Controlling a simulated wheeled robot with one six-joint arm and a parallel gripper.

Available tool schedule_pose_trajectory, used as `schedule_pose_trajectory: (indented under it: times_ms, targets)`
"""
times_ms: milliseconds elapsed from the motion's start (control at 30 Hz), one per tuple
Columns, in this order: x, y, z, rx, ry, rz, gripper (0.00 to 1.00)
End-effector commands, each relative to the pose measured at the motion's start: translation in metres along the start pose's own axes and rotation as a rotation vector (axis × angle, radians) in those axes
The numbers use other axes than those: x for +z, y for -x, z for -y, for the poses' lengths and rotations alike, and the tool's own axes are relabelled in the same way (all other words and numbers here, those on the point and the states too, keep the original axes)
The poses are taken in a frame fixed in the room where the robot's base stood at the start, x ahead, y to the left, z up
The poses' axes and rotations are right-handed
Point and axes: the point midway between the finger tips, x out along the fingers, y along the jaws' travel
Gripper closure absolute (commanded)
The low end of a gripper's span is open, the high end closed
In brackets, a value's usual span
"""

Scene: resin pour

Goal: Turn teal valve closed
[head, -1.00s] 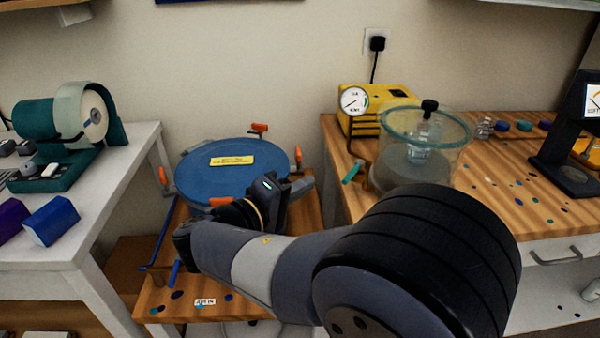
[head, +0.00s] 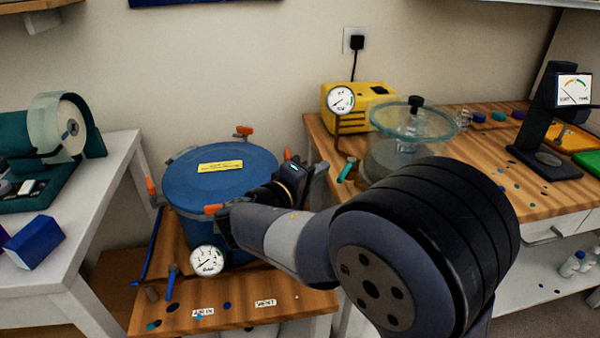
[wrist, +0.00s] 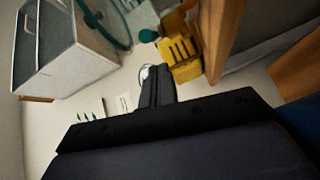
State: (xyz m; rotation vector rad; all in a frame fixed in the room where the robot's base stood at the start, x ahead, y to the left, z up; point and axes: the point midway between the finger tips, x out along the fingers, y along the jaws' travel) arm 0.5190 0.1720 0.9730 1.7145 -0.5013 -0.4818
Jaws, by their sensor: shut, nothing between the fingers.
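The teal valve handle (head: 347,170) is a short teal bar standing tilted at the left edge of the right-hand wooden bench, in front of the yellow pump (head: 361,106) and left of the glass chamber (head: 412,138). My gripper (head: 318,170) is just left of the handle in the head view, over the right rim of the blue lidded pot (head: 222,178), apparently apart from the handle. In the wrist view its dark fingers (wrist: 157,82) are together and empty. A small teal piece (wrist: 148,35) shows beyond them beside the yellow pump (wrist: 182,58); I cannot tell if it is the handle.
The pot has orange clamps and a gauge (head: 207,260). A blue handle (head: 172,280) stands by it on the low wooden table (head: 235,312). A white table (head: 92,215) is at left. A black stand with a meter (head: 558,110) is on the right bench.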

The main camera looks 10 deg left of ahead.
Motion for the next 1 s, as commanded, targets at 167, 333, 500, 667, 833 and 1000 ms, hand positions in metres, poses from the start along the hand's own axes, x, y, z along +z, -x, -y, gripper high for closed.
schedule_pose_trajectory:
  times_ms: [167,333,500,667,833,1000]
  targets:
    - [0.015,-0.004,0.0,0.0,0.001,-0.001,1.0]
    - [0.019,-0.004,0.0,0.0,-0.001,-0.001,1.0]
    - [0.019,-0.004,0.0,0.0,-0.001,-0.001,1.0]
    - [0.019,-0.004,0.0,-0.001,-0.001,-0.004,1.0]
    - [0.023,-0.004,0.002,-0.006,0.0,-0.034,1.0]
    - [0.025,-0.004,0.0,-0.011,0.003,-0.059,1.0]
